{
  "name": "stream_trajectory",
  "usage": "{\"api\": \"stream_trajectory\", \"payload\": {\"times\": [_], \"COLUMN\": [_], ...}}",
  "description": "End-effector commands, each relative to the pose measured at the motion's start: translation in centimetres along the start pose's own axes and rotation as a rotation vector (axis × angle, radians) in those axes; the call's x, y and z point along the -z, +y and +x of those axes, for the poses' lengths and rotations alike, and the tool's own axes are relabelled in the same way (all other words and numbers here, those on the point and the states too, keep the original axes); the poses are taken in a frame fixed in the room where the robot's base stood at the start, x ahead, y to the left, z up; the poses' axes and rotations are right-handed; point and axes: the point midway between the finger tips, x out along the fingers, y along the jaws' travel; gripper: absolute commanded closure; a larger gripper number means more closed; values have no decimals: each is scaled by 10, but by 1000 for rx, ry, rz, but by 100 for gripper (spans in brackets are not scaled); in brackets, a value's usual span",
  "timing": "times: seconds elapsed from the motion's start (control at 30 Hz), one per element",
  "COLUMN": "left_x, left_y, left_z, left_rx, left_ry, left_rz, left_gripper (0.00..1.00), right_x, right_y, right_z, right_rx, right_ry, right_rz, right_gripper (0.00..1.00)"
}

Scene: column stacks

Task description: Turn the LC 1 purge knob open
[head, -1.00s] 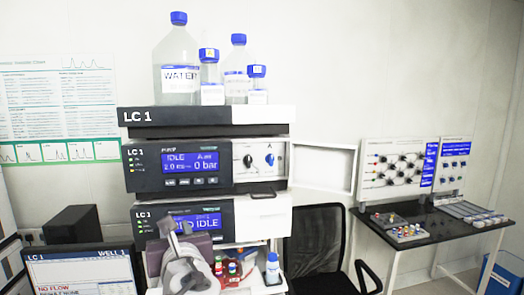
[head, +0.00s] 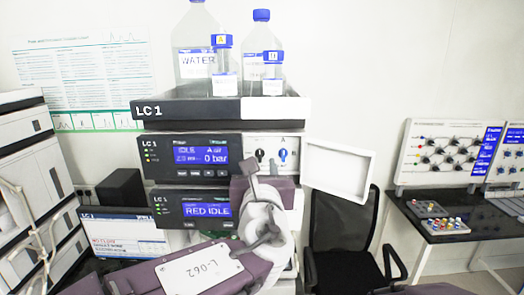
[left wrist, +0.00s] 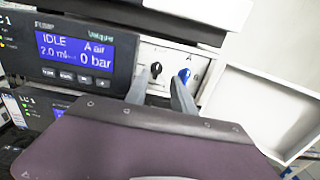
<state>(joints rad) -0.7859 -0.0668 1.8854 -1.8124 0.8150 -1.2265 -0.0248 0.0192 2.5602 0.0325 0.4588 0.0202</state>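The LC 1 pump module shows IDLE and 0 bar on its display (head: 201,156). Right of the display, its white panel carries a black knob (head: 259,156) and a blue knob (head: 283,155). Their small labels are too blurred to read. My left gripper (head: 261,200) is open and empty, below and in front of the panel. In the left wrist view its fingers (left wrist: 158,88) point at the panel. I cannot tell any contact. My right gripper is not in view.
A white door (head: 340,172) stands swung open right of the knobs. Bottles, one a water bottle (head: 196,45), stand in the tray (head: 190,108) on top. A second module reads RED IDLE (head: 207,211) below. A black chair (head: 345,235) and a side bench (head: 450,210) are right.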

Motion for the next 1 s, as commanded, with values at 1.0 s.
{"api": "stream_trajectory", "payload": {"times": [1.0], "left_x": [0], "left_y": [1], "left_z": [58], "left_rx": [0], "left_ry": [0], "left_rz": [-6], "left_gripper": [100], "right_x": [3], "right_y": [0], "right_z": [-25], "right_rx": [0], "right_ry": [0], "right_rz": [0], "right_gripper": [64]}}
